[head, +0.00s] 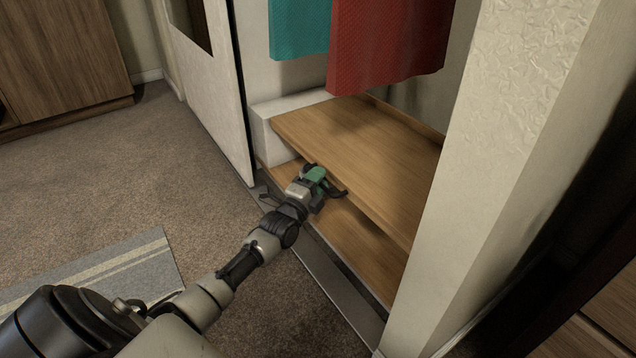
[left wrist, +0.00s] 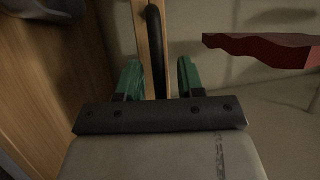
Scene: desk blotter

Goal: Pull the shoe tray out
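The shoe tray appears to be the upper wooden board (head: 365,150) low in the closet, above a second wooden board (head: 350,240). A dark bar handle (left wrist: 157,45) runs along a narrow wooden edge (left wrist: 141,40) in the left wrist view. My left gripper (head: 322,183) is at the front edge of the upper board, near its left end. Its green fingers stand apart in the left wrist view (left wrist: 158,77), one on each side of the handle, with gaps showing. In the head view the gripper hides part of the handle. My right gripper is not in view.
A white door (head: 215,85) stands at the left of the closet, and a pale wall (head: 500,150) stands at its right. Red (head: 385,45) and teal (head: 298,28) cloths hang above. Carpet (head: 150,170) in front is clear, with a striped mat (head: 120,270) at the left.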

